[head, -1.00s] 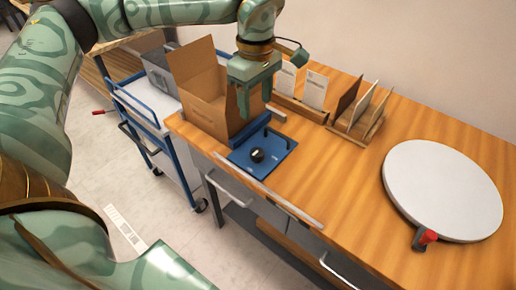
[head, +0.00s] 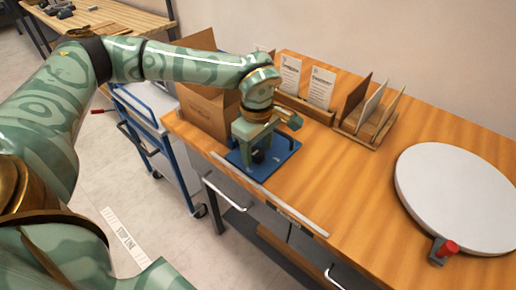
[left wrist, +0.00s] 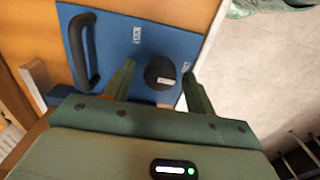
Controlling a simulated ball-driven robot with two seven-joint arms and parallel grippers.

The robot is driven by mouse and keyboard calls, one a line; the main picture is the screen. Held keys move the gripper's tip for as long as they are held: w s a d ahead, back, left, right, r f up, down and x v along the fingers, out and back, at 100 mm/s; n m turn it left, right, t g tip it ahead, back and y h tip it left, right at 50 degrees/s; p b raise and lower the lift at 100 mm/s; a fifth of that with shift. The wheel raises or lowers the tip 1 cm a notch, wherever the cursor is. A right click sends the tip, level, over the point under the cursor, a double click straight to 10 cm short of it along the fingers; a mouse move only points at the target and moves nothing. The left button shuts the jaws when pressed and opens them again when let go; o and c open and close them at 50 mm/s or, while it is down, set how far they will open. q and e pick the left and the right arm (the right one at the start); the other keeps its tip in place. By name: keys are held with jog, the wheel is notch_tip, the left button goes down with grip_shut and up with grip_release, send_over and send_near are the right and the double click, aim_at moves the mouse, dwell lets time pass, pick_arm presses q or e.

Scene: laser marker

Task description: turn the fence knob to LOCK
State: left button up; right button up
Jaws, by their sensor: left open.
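The fence knob is a round black knob (left wrist: 160,72) with a pale mark, on a blue plate (left wrist: 110,50) with small white labels; the label wording is too small to read surely. In the head view the knob (head: 258,156) is partly covered by my left gripper, above the blue plate (head: 284,148). My left gripper (head: 254,158) points down over the plate. In the left wrist view its two fingers (left wrist: 158,80) are apart, one on each side of the knob; I cannot tell whether they touch it. My right gripper is not in view.
A black handle (left wrist: 82,50) stands on the blue plate beside the knob. An open cardboard box (head: 205,115) is behind the gripper. A card rack (head: 352,136) and white turntable (head: 460,195) with a red-knobbed clamp are to the right. The bench between is clear.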

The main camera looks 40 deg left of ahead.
pick_arm(q)
jog(key=c, duration=1)
jog(key=shift+o, duration=0.2)
jog(key=shift+r, duration=0.1)
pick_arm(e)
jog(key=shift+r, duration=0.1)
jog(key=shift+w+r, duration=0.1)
